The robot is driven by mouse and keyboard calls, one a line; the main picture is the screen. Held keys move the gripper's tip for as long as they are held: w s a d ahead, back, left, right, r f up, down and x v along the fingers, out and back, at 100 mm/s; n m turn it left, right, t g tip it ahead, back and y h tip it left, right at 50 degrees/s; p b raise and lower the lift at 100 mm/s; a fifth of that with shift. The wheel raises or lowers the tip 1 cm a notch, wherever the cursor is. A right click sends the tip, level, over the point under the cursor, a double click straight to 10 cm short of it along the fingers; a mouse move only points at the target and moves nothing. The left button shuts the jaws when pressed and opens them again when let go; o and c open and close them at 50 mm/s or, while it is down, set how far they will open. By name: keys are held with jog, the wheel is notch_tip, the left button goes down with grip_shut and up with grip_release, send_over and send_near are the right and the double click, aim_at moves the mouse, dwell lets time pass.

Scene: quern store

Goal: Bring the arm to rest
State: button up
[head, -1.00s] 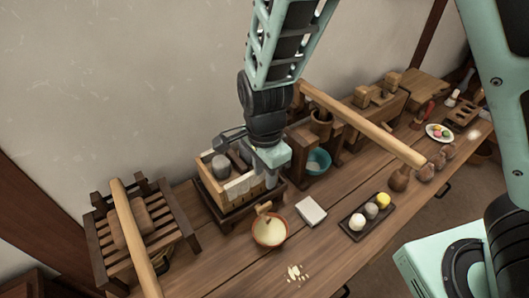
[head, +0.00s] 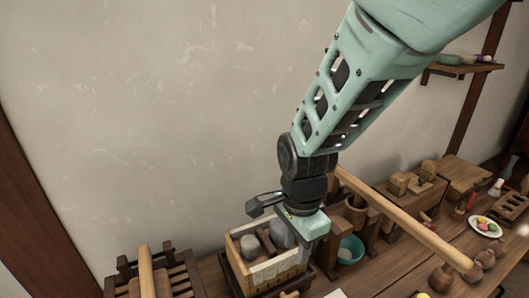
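My arm reaches down from the top right of the head view. My gripper (head: 303,254) hangs fingers-down at the right side of an open wooden box (head: 238,268). The fingers are seen edge-on and small, so I cannot tell whether they are open or shut, or whether they touch the box. Two grey rounded pieces stand in the box, one on the left (head: 250,246) and one (head: 281,234) partly behind my gripper.
A slatted wooden rack (head: 185,280) stands at left. A long wooden pole (head: 405,218) slants across at right, near a teal bowl (head: 352,246). A plate (head: 472,226) of coloured balls is farther right. A wall shelf (head: 455,68) hangs top right. The wall above the box is bare.

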jog(key=s+d+r+n, duration=0.2)
jog(key=s+r+n, duration=0.2)
jog(key=s+n, duration=0.4)
jog(key=s+d+r+n, duration=0.3)
jog(key=s+n, duration=0.5)
jog(key=n, duration=0.5)
jog(key=shift+r+y, duration=0.3)
jog(key=shift+r, duration=0.25)
